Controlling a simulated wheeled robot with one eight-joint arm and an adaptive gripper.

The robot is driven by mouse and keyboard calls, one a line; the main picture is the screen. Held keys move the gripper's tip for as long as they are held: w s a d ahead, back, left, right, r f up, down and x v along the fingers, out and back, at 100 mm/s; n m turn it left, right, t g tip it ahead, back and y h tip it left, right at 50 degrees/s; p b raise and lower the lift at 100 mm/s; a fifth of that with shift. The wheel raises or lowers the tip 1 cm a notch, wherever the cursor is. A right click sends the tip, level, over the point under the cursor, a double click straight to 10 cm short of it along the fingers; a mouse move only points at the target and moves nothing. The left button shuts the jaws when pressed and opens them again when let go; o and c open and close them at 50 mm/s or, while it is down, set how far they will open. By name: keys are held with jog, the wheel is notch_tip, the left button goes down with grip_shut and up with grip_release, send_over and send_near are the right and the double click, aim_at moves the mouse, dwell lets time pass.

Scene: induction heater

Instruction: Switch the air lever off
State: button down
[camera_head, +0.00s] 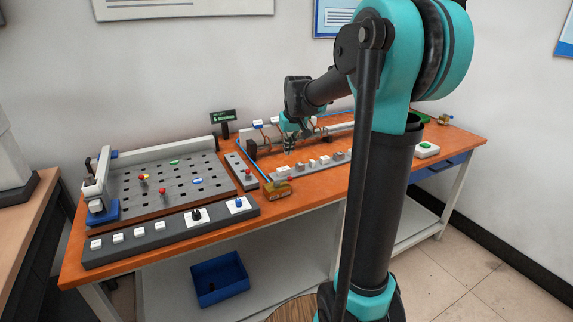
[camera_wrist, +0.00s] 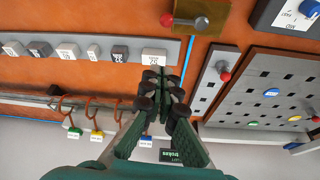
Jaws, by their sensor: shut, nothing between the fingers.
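The air lever is a metal handle with a red knob (camera_wrist: 168,20) on a brass valve block (camera_wrist: 206,16), at the top of the wrist view. The handle lies across the block with its knob toward the left there. In the head view the brass block (camera_head: 278,191) sits near the table's front edge, with the blue air line running to it; the handle's details are too small to tell. My gripper (camera_wrist: 164,82) is shut and empty, apart from the lever. In the head view my gripper (camera_head: 290,143) is over the table, behind the brass block.
A narrow grey strip with a red-knobbed stick (camera_wrist: 224,75) stands beside the valve. A row of labelled blocks (camera_wrist: 68,50) lies on the other side. A perforated board (camera_head: 165,182) and a button panel (camera_head: 170,232) fill the table's left. Coloured-tag cables (camera_wrist: 98,112) hang behind my gripper.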

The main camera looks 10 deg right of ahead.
aim_at(283, 181)
jog(key=shift+w+r, duration=0.15)
jog(key=shift+w, duration=0.35)
jog(key=x, duration=0.9)
jog(key=shift+f, duration=0.65)
jog(key=shift+s+d+f, duration=0.1)
jog(key=shift+s+d, duration=0.05)
jog(key=shift+s, duration=0.8)
jog(key=shift+s+d, duration=0.15)
jog(key=shift+s, duration=0.8)
